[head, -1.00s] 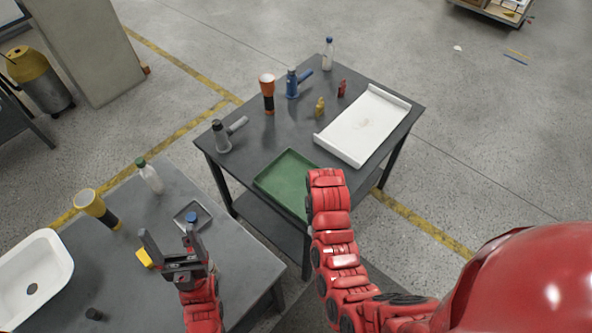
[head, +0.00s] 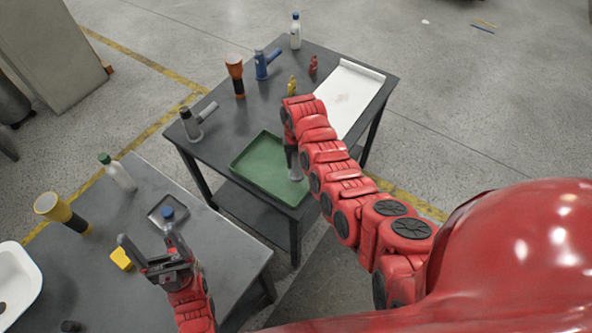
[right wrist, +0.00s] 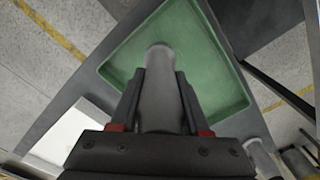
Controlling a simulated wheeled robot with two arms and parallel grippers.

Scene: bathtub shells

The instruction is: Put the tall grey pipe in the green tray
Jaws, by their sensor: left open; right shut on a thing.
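The green tray (head: 250,175) lies at the near edge of the far table; it fills much of the right wrist view (right wrist: 112,66). My right gripper (right wrist: 160,78) is shut on the tall grey pipe (right wrist: 160,108) and points down over the tray. In the head view the pipe's lower end (head: 295,170) shows below my right arm, over the tray's right part. I cannot tell whether it touches the tray floor. My left gripper (head: 147,243) is open and empty above the near table.
A grey branched pipe (head: 192,124) stands left of the tray, with an orange-black torch (head: 237,78) and a blue branched piece (head: 263,66) behind. A white tray (head: 350,92) lies right. The near table holds several items, including a yellow block (head: 121,258).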

